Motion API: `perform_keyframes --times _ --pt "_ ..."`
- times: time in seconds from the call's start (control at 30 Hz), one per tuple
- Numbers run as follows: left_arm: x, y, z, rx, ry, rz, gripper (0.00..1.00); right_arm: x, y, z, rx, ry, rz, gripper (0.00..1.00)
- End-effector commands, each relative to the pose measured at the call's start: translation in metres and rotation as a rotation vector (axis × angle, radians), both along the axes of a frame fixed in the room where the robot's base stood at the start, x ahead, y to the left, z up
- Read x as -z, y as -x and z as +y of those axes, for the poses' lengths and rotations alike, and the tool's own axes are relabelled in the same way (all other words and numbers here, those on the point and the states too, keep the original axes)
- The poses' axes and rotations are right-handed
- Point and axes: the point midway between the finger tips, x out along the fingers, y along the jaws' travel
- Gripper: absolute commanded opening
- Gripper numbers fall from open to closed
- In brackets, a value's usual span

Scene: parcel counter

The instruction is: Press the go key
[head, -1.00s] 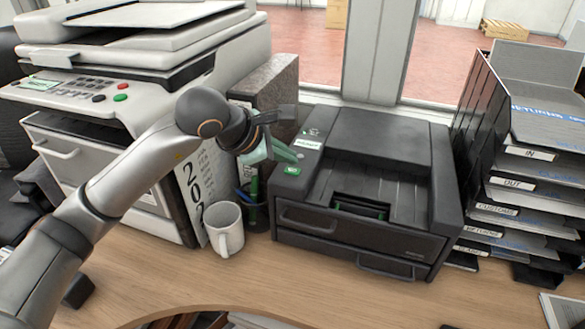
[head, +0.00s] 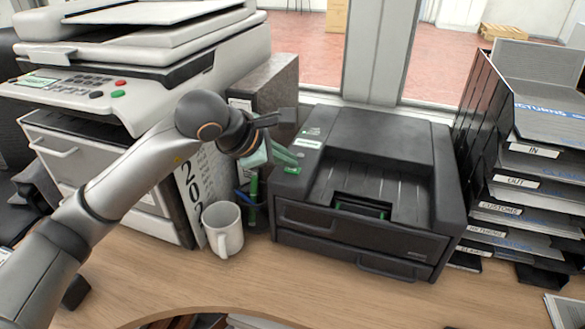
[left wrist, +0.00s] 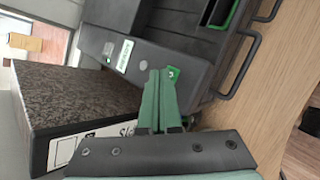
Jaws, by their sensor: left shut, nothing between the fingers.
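The black printer (head: 378,140) stands in the middle of the counter. A green key (head: 292,170) sits at the front of its left control strip, below a small label display and a round grey button. The key also shows in the left wrist view (left wrist: 173,74), right beside the fingertips. My left gripper (head: 296,159) is shut and empty, its teal fingers reaching from the left just over the key. In the left wrist view the fingertips (left wrist: 160,74) lie next to the key's edge; I cannot tell whether they touch it. My right gripper is not in view.
A white copier (head: 150,60) with its own green and red buttons stands at the left. A white mug (head: 222,229), a pen cup (head: 253,208) and a speckled binder (head: 272,82) stand between it and the printer. Labelled trays (head: 520,182) are stacked at the right.

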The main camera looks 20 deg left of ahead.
Motion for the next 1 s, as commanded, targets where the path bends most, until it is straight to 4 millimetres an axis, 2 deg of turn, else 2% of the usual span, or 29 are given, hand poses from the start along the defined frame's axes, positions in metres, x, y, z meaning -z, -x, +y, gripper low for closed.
perform_keyframes --times 0.27,0.53,0.87,1.0 --pt "0.001 0.000 0.000 0.000 -0.001 0.001 0.00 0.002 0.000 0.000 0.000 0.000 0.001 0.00" --pt "-0.010 0.000 0.000 0.001 0.000 0.001 0.00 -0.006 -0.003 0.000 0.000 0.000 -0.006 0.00" --pt "-0.011 0.000 0.000 0.000 -0.001 0.001 0.00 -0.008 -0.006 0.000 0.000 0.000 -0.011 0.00" --pt "-0.018 0.000 0.000 0.000 0.000 0.000 0.00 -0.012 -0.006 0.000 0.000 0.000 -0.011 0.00"
